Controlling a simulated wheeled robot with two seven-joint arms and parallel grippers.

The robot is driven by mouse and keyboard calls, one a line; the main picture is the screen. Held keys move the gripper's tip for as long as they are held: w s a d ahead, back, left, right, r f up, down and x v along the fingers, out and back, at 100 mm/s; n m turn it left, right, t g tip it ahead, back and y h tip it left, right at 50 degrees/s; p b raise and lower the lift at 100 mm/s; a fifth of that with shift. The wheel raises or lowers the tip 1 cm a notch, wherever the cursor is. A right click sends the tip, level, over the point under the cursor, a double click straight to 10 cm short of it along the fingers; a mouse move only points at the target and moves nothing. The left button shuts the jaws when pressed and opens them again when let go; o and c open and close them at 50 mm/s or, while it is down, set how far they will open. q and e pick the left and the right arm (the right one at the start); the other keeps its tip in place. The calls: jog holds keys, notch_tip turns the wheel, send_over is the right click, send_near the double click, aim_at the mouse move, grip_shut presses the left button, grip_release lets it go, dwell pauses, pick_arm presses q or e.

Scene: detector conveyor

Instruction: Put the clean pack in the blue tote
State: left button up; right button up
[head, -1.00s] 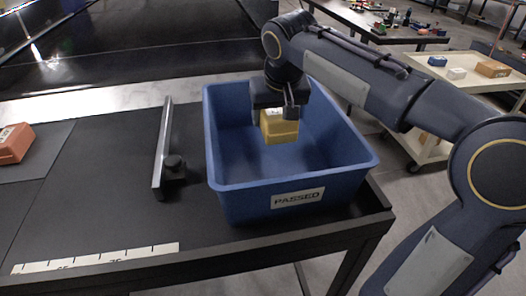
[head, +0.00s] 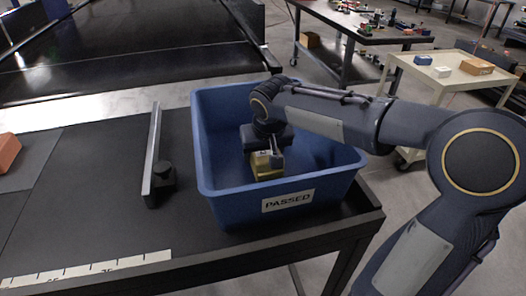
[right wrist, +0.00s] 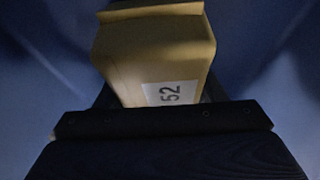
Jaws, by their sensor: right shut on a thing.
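The blue tote (head: 225,198) stands at the right end of the black table, with a white "PASSED" label on its front. My right gripper (head: 266,158) is inside the tote, below its rim, pointing down. It is shut on a yellow pack (head: 265,171). In the right wrist view the yellow pack (right wrist: 155,60) shows a white label reading "52", with blue tote walls around it. I cannot tell whether the pack touches the tote floor. My left gripper is not in view.
An orange pack (head: 8,150) lies on the table at the far left. A metal guide bar (head: 151,150) with a black knob stands left of the tote. A cream cart (head: 455,80) with small boxes stands at the back right.

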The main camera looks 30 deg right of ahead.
jog(key=o, duration=0.9)
jog(key=shift+f, duration=0.1)
jog(key=shift+c, duration=0.2)
jog(key=o, duration=0.4)
jog(key=shift+o, duration=0.2)
jog(key=b+v, duration=0.1)
jog(key=v, duration=1.1)
jog(key=shift+s, duration=0.1)
jog(key=shift+a, duration=0.1)
